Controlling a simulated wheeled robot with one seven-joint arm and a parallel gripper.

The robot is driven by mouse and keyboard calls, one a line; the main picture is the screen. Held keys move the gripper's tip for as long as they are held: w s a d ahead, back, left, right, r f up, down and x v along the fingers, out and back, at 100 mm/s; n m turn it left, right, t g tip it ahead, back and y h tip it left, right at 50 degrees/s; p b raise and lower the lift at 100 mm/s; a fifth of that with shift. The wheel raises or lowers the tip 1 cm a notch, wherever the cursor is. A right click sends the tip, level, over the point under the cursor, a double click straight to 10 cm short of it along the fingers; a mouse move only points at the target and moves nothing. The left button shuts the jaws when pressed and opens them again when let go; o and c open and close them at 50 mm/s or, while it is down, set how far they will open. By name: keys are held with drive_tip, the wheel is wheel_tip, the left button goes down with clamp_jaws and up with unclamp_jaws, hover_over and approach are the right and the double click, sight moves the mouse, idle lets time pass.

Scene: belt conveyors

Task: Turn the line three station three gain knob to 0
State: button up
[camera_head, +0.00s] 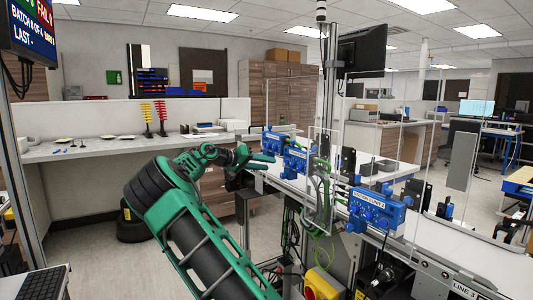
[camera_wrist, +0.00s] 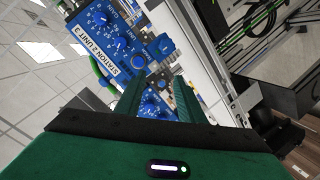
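Blue station boxes with dials stand in a row along the conveyor: a near one (camera_head: 376,209), a middle one (camera_head: 296,159) and a far one (camera_head: 271,141). My gripper (camera_head: 264,158) is beside the middle and far boxes. In the wrist view my gripper (camera_wrist: 160,80) is open, with nothing between its fingers. A blue box (camera_wrist: 103,38) with several blue knobs lies up and left of the fingers; its label seems to read "STATION 2 UNIT 3". A second blue box (camera_wrist: 152,104) shows between the fingers, partly hidden.
Clear panels (camera_head: 322,170) stand by the boxes. Green cables (camera_head: 322,200) hang below. The conveyor (camera_head: 455,255), marked "LINE 3", runs to the lower right. A yellow and red switch box (camera_head: 322,285) sits low in front. A counter (camera_head: 100,148) is behind left.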

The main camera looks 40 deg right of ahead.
sight(273, 149)
drive_tip(key=w+a+r+h, duration=0.3)
drive_tip(key=w+a+r, duration=0.1)
drive_tip(key=w+a, duration=0.15)
drive_tip(key=d, duration=0.3)
drive_tip(key=s+d, duration=0.1)
drive_tip(key=d, duration=0.7)
drive_tip(key=shift+s+d+r, duration=0.15)
drive_tip(key=shift+s+r, duration=0.05)
drive_tip(key=shift+s, duration=0.15)
clamp_jaws()
